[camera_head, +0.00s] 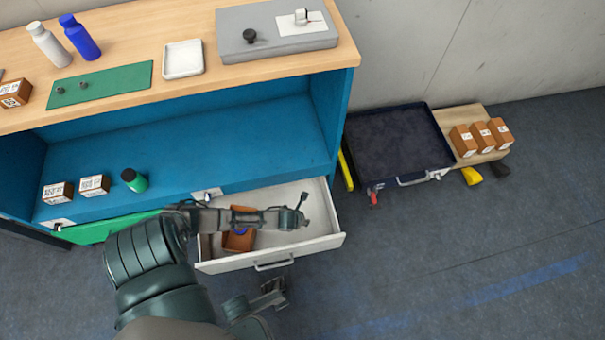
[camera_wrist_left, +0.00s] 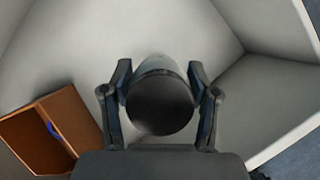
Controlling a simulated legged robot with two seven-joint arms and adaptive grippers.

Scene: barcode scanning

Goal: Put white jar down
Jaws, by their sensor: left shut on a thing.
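My left gripper (camera_head: 292,217) is over the right part of the open white drawer (camera_head: 318,226). In the left wrist view its two fingers (camera_wrist_left: 160,100) are shut on the white jar (camera_wrist_left: 158,107), one on each side. The jar's dark round top faces the camera, and a pale body shows behind it. The jar is inside the drawer walls; I cannot tell whether its base touches the floor. In the head view the jar cannot be made out. What appears to be my right gripper (camera_head: 272,291) is below the drawer front, too small to read.
A brown open box (camera_head: 238,240) with a blue item lies in the drawer, left of the jar; it also shows in the left wrist view (camera_wrist_left: 48,130). A blue shelf (camera_head: 190,150) stands behind. A dark case (camera_head: 398,145) and several small boxes are at right.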

